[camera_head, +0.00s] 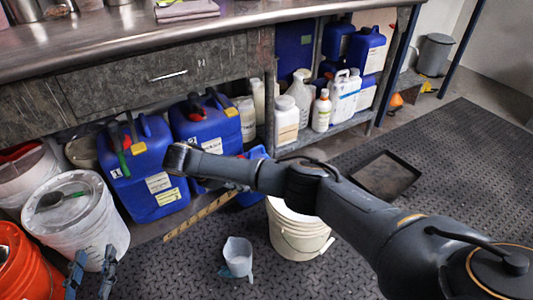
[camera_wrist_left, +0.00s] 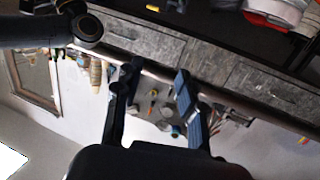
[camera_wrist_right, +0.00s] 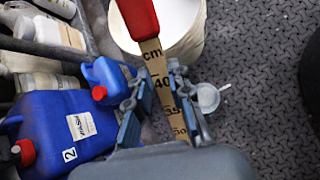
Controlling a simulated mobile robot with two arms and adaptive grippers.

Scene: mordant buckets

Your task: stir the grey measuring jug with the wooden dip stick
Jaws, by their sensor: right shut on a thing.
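The grey measuring jug (camera_head: 238,258) stands on the dark floor mat in front of the white bucket. It also shows in the right wrist view (camera_wrist_right: 208,98), to the right of my right gripper. My right gripper (camera_wrist_right: 155,90) is shut on the wooden dip stick (camera_wrist_right: 163,76), which has black numbers and a red end. In the head view the stick (camera_head: 200,217) slants low and left from behind my right arm, apart from the jug. That arm hides the right gripper there. My left gripper (camera_head: 90,275) is open and empty at the lower left; it also shows in the left wrist view (camera_wrist_left: 155,82).
A white bucket (camera_head: 290,240) stands right of the jug. Blue jerrycans (camera_head: 145,175) stand under the metal workbench (camera_head: 120,45). A lidded white bucket (camera_head: 85,225) and an orange bucket (camera_head: 25,265) are at left. A dark tray (camera_head: 385,175) lies on the mat.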

